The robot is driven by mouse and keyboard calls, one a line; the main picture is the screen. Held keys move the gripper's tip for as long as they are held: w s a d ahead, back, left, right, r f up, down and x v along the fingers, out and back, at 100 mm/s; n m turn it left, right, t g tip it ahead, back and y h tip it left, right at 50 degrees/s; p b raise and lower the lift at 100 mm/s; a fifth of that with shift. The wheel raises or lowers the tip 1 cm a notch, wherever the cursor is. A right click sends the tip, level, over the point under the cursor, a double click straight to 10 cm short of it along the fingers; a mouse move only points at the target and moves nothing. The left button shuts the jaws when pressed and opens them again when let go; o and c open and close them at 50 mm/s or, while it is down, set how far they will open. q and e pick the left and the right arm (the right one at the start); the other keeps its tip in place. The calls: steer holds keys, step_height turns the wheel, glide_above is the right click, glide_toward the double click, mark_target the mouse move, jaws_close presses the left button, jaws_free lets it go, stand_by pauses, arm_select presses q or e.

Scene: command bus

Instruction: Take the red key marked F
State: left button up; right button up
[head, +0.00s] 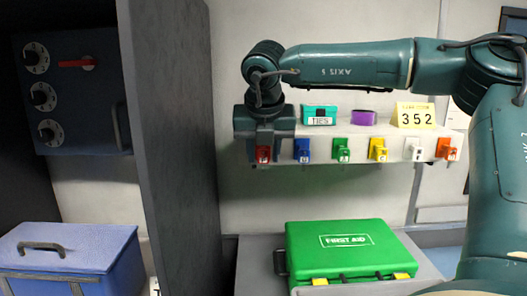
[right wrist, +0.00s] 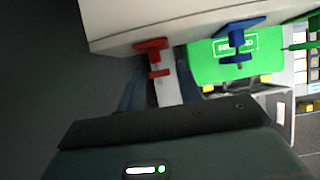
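The red key (head: 263,154) hangs at the left end of a white key rack (head: 398,148) on the wall; its letter is not readable. My right gripper (head: 264,138) is right at the red key and partly covers the rack there. In the right wrist view the red key (right wrist: 154,57) shows between the two dark fingers of my right gripper (right wrist: 158,84), near their tips. The fingers stand apart, with a gap visible on each side of the key. My left gripper is not in view.
A blue key (head: 302,150) hangs just right of the red one, with green, yellow, white and orange keys further along. A dark partition (head: 172,140) stands close on the left. A green first aid case (head: 345,252) sits below. A teal box (head: 320,114) stands on the rack.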

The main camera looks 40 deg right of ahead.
steer(key=c, duration=0.6)
steer(key=shift+r, duration=0.1)
steer(key=shift+r, duration=0.1)
steer(key=shift+s+a+b, duration=0.15)
steer(key=shift+b, duration=0.2)
steer(key=shift+s+a+b, duration=0.75)
steer(key=shift+s, duration=0.15)
stand_by(0.5)
steer(key=shift+s+a+r, duration=1.35)
steer(key=shift+s+r, duration=0.2)
